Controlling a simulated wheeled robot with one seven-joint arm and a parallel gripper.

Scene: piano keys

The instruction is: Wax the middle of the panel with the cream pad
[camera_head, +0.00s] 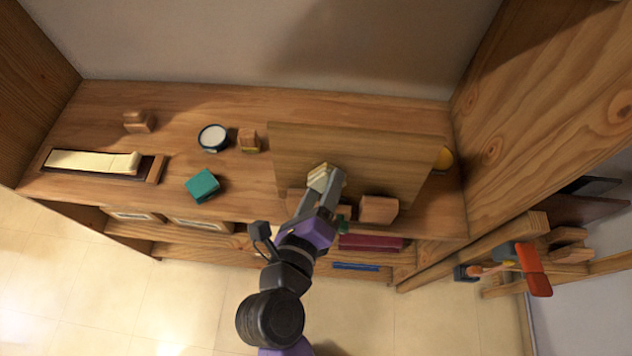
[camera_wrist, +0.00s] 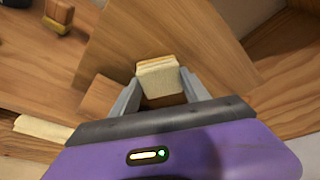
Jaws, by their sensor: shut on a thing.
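The cream pad (camera_head: 319,177) is held between the fingers of my gripper (camera_head: 326,186). The panel (camera_head: 365,155) is a flat wooden board propped up on the workbench, with wooden blocks at its lower edge. The pad is in front of the panel, left of its middle and toward the lower part; I cannot tell whether it touches the surface. In the wrist view the pad (camera_wrist: 157,72) sits between the two grey fingertips of my gripper (camera_wrist: 160,88), with the panel (camera_wrist: 190,40) behind it. My fingers hide part of the panel's lower area.
On the bench (camera_head: 235,180) left of the panel are a round tin (camera_head: 213,137), a teal block (camera_head: 202,186), wooden blocks (camera_head: 248,140) and a tray with a cream strip (camera_head: 95,162). A block (camera_head: 379,209) stands before the panel.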

